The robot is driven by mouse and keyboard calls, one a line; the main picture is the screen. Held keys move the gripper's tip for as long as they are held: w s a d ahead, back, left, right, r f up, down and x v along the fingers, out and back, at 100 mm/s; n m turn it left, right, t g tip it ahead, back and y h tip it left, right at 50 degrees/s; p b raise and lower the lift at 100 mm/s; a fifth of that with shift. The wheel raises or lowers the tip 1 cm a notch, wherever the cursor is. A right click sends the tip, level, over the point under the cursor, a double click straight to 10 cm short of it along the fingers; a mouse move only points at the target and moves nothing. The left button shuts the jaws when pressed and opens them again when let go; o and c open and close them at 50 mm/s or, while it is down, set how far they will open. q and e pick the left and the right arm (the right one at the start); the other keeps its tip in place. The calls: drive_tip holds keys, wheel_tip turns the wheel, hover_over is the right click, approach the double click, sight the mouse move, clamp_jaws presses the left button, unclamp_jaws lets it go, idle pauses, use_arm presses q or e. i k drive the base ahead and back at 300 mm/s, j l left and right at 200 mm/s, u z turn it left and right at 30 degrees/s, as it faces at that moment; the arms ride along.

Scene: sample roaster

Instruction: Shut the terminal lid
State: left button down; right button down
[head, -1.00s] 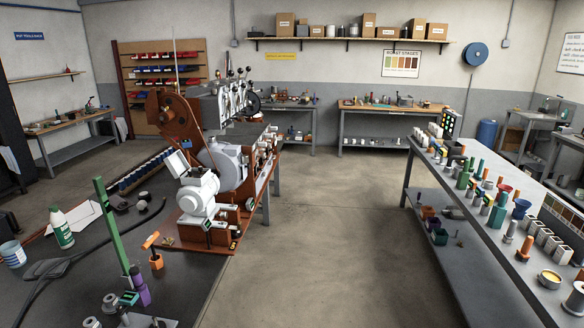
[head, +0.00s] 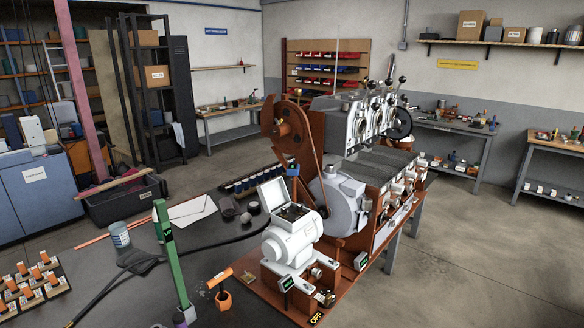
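The terminal lid (head: 272,194) is a pale flat panel standing raised at the back left of the terminal box (head: 294,216). The box sits on top of a white motor (head: 290,246) and is open, with dark and brownish parts showing inside. The motor is on the reddish-brown base of the roaster machine, near the middle of the head view. Nothing touches the lid. Neither of my grippers is in view.
A drum-like grey housing (head: 340,198) and belt wheel (head: 290,127) stand right behind the motor. A green post (head: 170,255) and orange-handled tool (head: 221,288) are left of it on the dark bench. Open floor (head: 480,245) lies to the right.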

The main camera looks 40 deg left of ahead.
sight(273, 193)
drive_tip(key=i+z, duration=0.1)
drive_tip(key=i, duration=0.4)
drive_tip(key=i+j+z, duration=0.1)
drive_tip(key=i, duration=0.4)
drive_tip(key=i+j+z, duration=0.15)
drive_tip(key=i, duration=0.3)
drive_tip(key=i+z, duration=0.1)
drive_tip(key=z, duration=0.55)
drive_tip(key=j+z, duration=0.15)
drive_tip(key=z, duration=0.5)
drive_tip(key=j+z, duration=0.15)
drive_tip(key=z, duration=0.5)
drive_tip(key=j+z, duration=0.2)
drive_tip(key=z, duration=0.45)
drive_tip(key=j+z, duration=0.15)
drive_tip(key=z, duration=0.55)
drive_tip(key=j+z, duration=0.15)
drive_tip(key=z, duration=0.5)
drive_tip(key=k+z, duration=0.15)
drive_tip(key=z, duration=0.5)
drive_tip(key=k+z, duration=0.1)
drive_tip(key=z, duration=0.55)
drive_tip(key=j, duration=0.1)
